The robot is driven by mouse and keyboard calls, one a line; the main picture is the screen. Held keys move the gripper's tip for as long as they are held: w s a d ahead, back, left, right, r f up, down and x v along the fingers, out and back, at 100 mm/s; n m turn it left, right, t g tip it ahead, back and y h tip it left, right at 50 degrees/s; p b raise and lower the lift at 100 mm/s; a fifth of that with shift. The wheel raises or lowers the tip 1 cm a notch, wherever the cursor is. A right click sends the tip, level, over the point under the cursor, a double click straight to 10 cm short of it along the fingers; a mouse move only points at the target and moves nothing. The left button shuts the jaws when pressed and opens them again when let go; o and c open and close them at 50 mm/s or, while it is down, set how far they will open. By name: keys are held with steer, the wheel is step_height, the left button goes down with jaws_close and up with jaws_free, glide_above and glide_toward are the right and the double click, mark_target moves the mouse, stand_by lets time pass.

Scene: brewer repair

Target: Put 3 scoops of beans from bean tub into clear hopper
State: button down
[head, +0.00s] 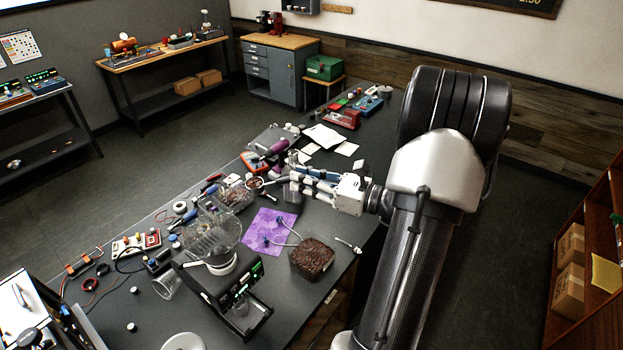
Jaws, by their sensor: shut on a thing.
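The bean tub (312,258), squarish and full of dark brown beans, sits on the dark table right of the brewer. The clear hopper (213,232) is a wide transparent bowl on top of the black brewer (230,290). My gripper (290,179) reaches in from the right, beyond the tub and to the upper right of the hopper. It is shut on what looks like the scoop (255,183), a small round cup to the left of the fingers with something brownish in it. The handle is mostly hidden by the fingers, and the contents are too small to make out.
A purple mat (268,231) with a thin curved tube lies between hopper and tub. Tools, a clear bin (235,196) and small parts crowd the table's left side. The table is barer around the tub.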

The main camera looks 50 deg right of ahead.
steer(key=w+a+f+n+y+b, duration=0.1)
steer(key=w+a+n+y+b, duration=0.3)
steer(key=a, duration=0.5)
steer(key=shift+a+f+g+b, duration=0.3)
steer(key=shift+f+g+b, duration=0.1)
steer(key=shift+b, duration=0.4)
stand_by(0.5)
steer(key=n+b, duration=0.1)
steer(key=b, duration=0.2)
steer(key=a+f+n+b, duration=0.1)
steer(key=n+b, duration=0.1)
steer(key=b, duration=0.1)
steer(key=f+n+b, duration=0.1)
steer(key=n+b, duration=0.1)
steer(key=b, duration=0.1)
steer(key=shift+s+a+f, duration=0.25)
steer(key=shift+s+a, duration=0.05)
steer(key=shift+s, duration=0.1)
steer(key=n+b, duration=0.2)
steer(key=b, duration=0.1)
steer(key=s+a+f+n+b, duration=0.1)
steer(key=n+b, duration=0.1)
steer(key=b, duration=0.2)
steer(key=a+f+n+y+b, duration=0.1)
steer(key=n+b, duration=0.1)
steer(key=b, duration=0.1)
steer(key=shift+s+f, duration=0.15)
steer(key=shift+f, duration=0.1)
stand_by(0.7)
